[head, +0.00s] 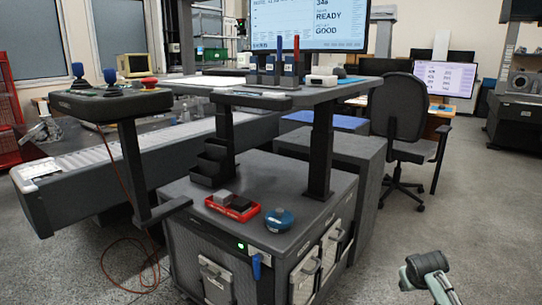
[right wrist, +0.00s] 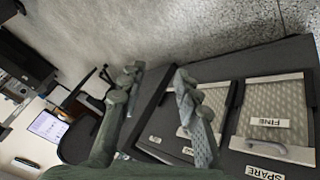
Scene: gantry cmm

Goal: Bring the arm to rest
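My right gripper (right wrist: 159,76) is open in the right wrist view, with its two grey-green fingers well apart and nothing between them. It hangs over the floor beside a dark cabinet (right wrist: 235,62). In the head view a grey-green link of my right arm (head: 428,274) shows at the bottom right, clear of the furniture; the fingers cannot be made out there.
The cabinet (head: 185,235) stands at centre, bearing a red tray (head: 215,206), a blue round object (head: 279,219) and black stepped bins (head: 208,165). A joystick console (head: 105,105) is at left. An office chair (head: 400,120) stands behind. The floor at right (head: 480,220) is free.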

